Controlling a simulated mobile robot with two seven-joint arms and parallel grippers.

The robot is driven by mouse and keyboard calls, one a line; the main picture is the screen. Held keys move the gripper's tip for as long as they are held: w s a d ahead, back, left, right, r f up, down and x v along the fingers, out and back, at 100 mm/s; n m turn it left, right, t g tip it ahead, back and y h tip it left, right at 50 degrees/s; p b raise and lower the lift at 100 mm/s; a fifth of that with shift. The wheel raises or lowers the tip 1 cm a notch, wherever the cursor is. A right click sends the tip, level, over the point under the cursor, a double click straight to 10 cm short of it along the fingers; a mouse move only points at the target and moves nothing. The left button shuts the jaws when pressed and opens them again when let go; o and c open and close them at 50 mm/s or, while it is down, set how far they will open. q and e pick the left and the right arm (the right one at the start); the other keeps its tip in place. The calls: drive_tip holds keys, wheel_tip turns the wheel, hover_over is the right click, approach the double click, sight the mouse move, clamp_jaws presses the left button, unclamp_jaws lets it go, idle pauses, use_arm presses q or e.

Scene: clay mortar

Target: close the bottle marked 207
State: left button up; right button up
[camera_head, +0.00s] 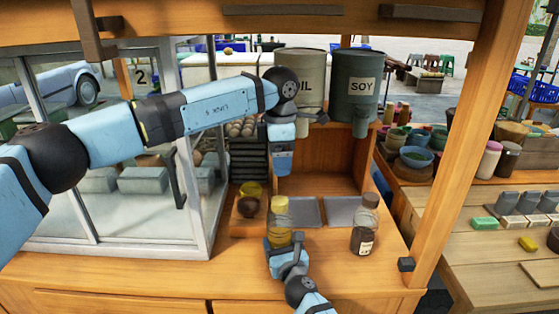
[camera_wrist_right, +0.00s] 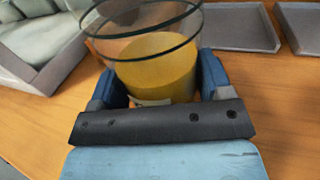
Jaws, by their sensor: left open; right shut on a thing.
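A clear bottle with yellow liquid (camera_head: 280,213) stands on the counter. My right gripper (camera_head: 279,242) is shut around its lower body. In the right wrist view the bottle (camera_wrist_right: 155,68) sits between my two blue fingers (camera_wrist_right: 160,82), and its upper part looks clear and empty. A second bottle with dark contents (camera_head: 364,228) stands to the right with a small label. No number is legible on either bottle. My left gripper (camera_head: 282,170) is open, pointing down above and behind the yellow bottle, apart from it. A yellow lid-like piece (camera_head: 251,188) lies left of the bottle.
A wooden block (camera_head: 240,232) with a dark round piece (camera_head: 250,206) stands left of the bottle. Grey trays (camera_head: 340,212) lie behind. A glass case (camera_head: 130,215) bounds the left. Front counter is clear.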

drive_tip(key=o, duration=1.8)
drive_tip(key=shift+c, duration=0.2)
drive_tip(key=p+v, duration=0.1)
drive_tip(key=v, duration=1.1)
drive_tip(key=shift+s+d, duration=0.1)
drive_tip(key=shift+s, duration=0.15)
drive_tip(key=shift+s+d, duration=0.2)
drive_tip(key=shift+s, duration=0.4)
